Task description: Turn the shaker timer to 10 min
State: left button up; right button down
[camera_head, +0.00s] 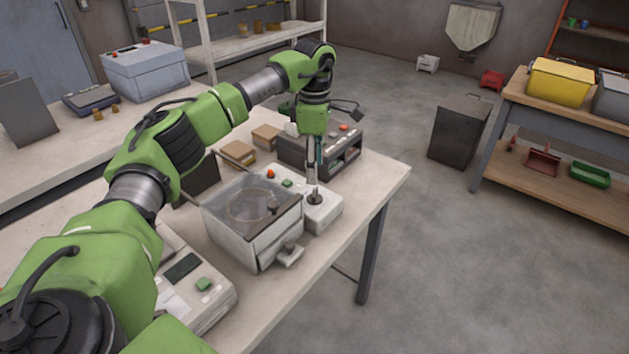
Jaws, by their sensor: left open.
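The shaker is a grey box with a see-through lid (250,208), with a round shape visible under the lid. Along its right side runs a pale control panel (328,212) with a red and a green button. A dark round timer knob (315,200) sits at the panel's near end. My left gripper (312,184) points straight down just above the knob. It is open, but its fingers look thin and close together from here. I cannot tell whether the fingertips touch the knob. The dial markings are too small to read. My right gripper is out of view.
A dark device (345,155) with buttons stands behind the panel. Small brown boxes (238,153) lie behind the shaker. A pale device with a screen (190,285) stands to the near left, partly behind my arm. The table's right edge is close; open floor lies beyond.

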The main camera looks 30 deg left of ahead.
pick_arm(q)
jog(key=shift+r, duration=2.25)
